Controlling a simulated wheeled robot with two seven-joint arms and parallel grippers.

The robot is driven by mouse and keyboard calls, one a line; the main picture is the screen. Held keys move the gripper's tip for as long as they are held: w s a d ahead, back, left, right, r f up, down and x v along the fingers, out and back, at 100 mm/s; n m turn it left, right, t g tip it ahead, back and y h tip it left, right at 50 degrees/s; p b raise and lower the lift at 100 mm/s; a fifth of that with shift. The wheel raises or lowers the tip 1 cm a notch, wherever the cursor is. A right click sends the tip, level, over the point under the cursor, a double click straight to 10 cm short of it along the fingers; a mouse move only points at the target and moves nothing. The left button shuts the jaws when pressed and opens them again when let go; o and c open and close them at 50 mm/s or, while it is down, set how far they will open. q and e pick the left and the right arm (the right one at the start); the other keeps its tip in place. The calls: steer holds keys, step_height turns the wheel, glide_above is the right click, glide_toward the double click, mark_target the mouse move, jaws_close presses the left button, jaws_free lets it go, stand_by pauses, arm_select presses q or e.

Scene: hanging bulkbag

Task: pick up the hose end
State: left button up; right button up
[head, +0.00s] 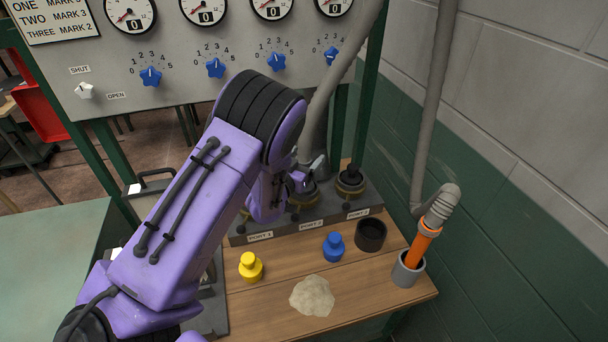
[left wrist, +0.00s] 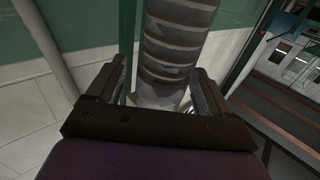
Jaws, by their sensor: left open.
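My left gripper (head: 310,172) is open at the row of ports, by the foot of a grey hose (head: 320,110) that comes down to the middle port. In the left wrist view a grey ribbed hose end (left wrist: 178,45) stands between the open fingers (left wrist: 160,95), with a paler collar below it. I cannot tell whether the fingers touch it. My arm hides part of the hose foot in the head view. A second grey hose with a ribbed cuff (head: 441,204) and an orange end (head: 424,240) stands in a grey cup (head: 405,272) at the bench's right. My right gripper is not in view.
On the wooden bench (head: 375,295) are a yellow cap (head: 250,267), a blue cap (head: 333,247), a black ring-shaped cup (head: 370,235) and a beige lump (head: 312,296). A gauge panel (head: 180,60) with blue knobs stands behind. A wall (head: 510,150) bounds the right.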

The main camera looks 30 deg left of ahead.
arm_select(q)
steer(key=shift+w+a+f, duration=0.15)
steer(key=shift+w, duration=0.6)
steer(key=c, duration=1.4)
